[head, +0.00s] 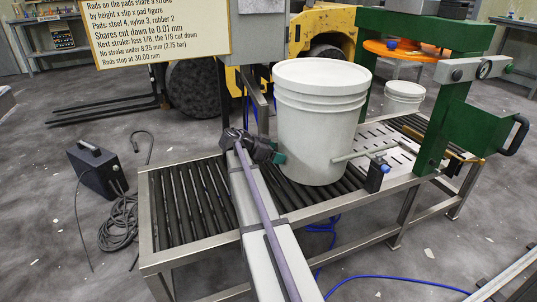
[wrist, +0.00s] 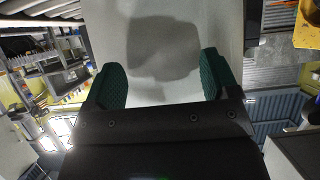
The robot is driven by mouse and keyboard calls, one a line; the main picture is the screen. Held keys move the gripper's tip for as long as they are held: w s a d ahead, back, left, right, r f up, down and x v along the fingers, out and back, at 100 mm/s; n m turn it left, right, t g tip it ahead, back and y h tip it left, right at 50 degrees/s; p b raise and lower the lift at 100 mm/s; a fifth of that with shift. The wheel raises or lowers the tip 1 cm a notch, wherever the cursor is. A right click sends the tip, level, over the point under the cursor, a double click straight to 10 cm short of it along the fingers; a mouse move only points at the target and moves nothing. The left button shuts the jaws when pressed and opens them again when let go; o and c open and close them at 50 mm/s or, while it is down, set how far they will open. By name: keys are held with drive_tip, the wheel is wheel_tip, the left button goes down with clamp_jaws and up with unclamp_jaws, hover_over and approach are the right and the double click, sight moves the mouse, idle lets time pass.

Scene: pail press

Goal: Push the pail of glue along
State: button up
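The large white lidded pail (head: 318,125) stands upright on the roller conveyor (head: 190,205), right of its middle. My gripper (head: 272,150) is at the pail's left side, at about mid-height or lower. In the wrist view my gripper (wrist: 161,68) has its two green pads wide apart, with nothing clamped between them. The pail's pale wall (wrist: 165,85) fills the space ahead of and between the pads, with a dark shadow on it. The pads look very close to the wall; I cannot tell whether they touch it.
A green press frame (head: 447,125) stands over the conveyor's right end, with an orange disc (head: 405,50). A thin metal rod (head: 365,152) reaches the pail's right side. A smaller white pail (head: 404,97) stands behind. A dark box (head: 97,168) with cables lies on the left floor.

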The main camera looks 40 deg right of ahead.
sight(282, 149)
drive_tip(key=shift+s+d, duration=0.25)
drive_tip(key=shift+d, duration=0.4)
drive_tip(key=shift+s+d, duration=0.25)
drive_tip(key=shift+d, duration=0.4)
drive_tip(key=shift+s+d, duration=0.25)
drive_tip(key=shift+d, duration=0.4)
drive_tip(key=shift+s+d, duration=0.45)
drive_tip(key=shift+d, duration=0.8)
drive_tip(key=shift+s+d, duration=0.4)
drive_tip(key=shift+d, duration=0.85)
drive_tip(key=shift+s+d, duration=0.45)
drive_tip(key=shift+d, duration=0.95)
drive_tip(key=shift+s+d, duration=0.45)
drive_tip(key=shift+d, duration=0.75)
drive_tip(key=shift+s+d, duration=0.4)
drive_tip(key=shift+d, duration=0.85)
drive_tip(key=shift+s+d, duration=0.45)
drive_tip(key=shift+d, duration=0.75)
drive_tip(key=shift+s+d, duration=0.45)
drive_tip(key=shift+d, duration=0.8)
drive_tip(key=shift+s+d, duration=0.45)
drive_tip(key=shift+d, duration=0.85)
drive_tip(key=shift+s+d, duration=0.45)
drive_tip(key=shift+d, duration=1.05)
